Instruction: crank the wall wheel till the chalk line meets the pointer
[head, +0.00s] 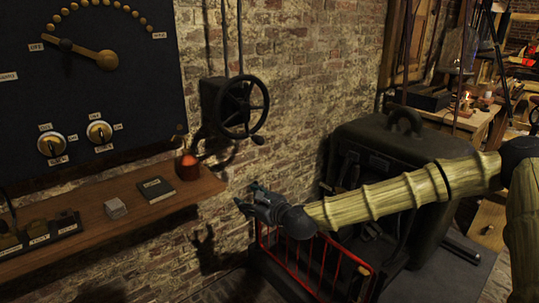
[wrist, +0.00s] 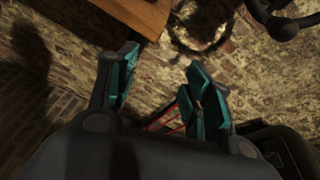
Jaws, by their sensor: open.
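The dark spoked wall wheel (head: 243,107) is mounted on the brick wall, with a crank knob (head: 258,140) at its lower right rim. Part of the dark wheel assembly (wrist: 283,22) shows at the upper right of the wrist view. I cannot make out a chalk line or its pointer on the wheel. My gripper (head: 248,198) is below the wheel, apart from it and close to the wall. In the wrist view my gripper (wrist: 160,80) has its teal-padded fingers spread with nothing between them.
A wooden shelf (head: 187,188) with an orange-red domed object (head: 188,167) lies left of my gripper; its corner (wrist: 145,14) shows in the wrist view. A black panel (head: 100,95) with a brass hand hangs above. A red rail (head: 315,258) and large dark case (head: 390,150) stand right.

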